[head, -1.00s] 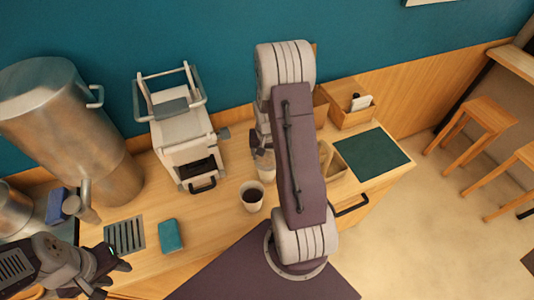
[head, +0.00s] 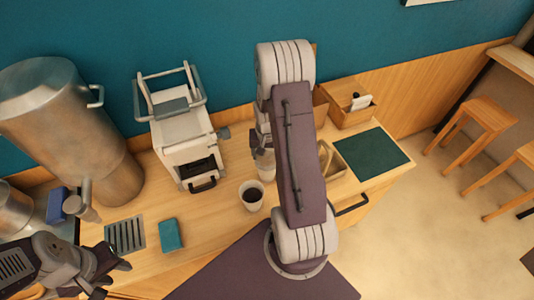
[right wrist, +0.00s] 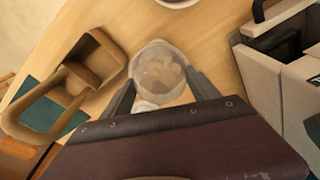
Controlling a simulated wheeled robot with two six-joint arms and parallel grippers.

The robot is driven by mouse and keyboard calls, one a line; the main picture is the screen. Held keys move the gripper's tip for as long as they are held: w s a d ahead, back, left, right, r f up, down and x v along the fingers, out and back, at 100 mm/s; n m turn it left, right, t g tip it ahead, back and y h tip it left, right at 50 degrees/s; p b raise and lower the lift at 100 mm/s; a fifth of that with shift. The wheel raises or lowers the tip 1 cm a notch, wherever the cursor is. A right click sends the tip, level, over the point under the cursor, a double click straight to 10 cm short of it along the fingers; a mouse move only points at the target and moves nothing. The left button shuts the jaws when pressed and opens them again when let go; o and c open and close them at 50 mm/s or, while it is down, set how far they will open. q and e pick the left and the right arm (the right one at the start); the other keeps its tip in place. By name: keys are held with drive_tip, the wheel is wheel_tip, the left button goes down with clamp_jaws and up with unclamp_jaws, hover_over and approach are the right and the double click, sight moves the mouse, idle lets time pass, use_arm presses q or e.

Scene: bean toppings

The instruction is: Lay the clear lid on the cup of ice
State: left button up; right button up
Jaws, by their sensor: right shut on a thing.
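The clear cup of ice (head: 265,165) stands on the counter, partly hidden by my right arm in the head view. In the right wrist view, the cup of ice (right wrist: 160,68) shows pale ice lumps inside a round clear rim. My right gripper (right wrist: 163,98) has its fingers on either side of this rim, shut on a clear thing that I take to be the lid (right wrist: 146,105). The lid is hard to tell from the cup, and I cannot tell whether they touch. My left gripper (head: 112,279) is open and empty at the lower left.
A dark-filled cup (head: 252,195) stands close to the cup of ice. A white machine (head: 182,140) is behind to the left. A wooden holder (head: 335,165) and a green mat (head: 371,160) lie to the right. A teal sponge-like block (head: 171,235) lies nearer the left.

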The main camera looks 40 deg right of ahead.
drive_tip(key=shift+f, duration=0.4)
idle(0.8)
drive_tip(key=o, duration=1.4)
drive_tip(key=shift+c, duration=0.2)
drive_tip(key=shift+o, duration=0.6)
wheel_tip(320, 180, up, 7)
drive_tip(key=p, duration=0.5)
drive_tip(key=shift+r+p, duration=0.1)
drive_tip(key=shift+p, duration=0.2)
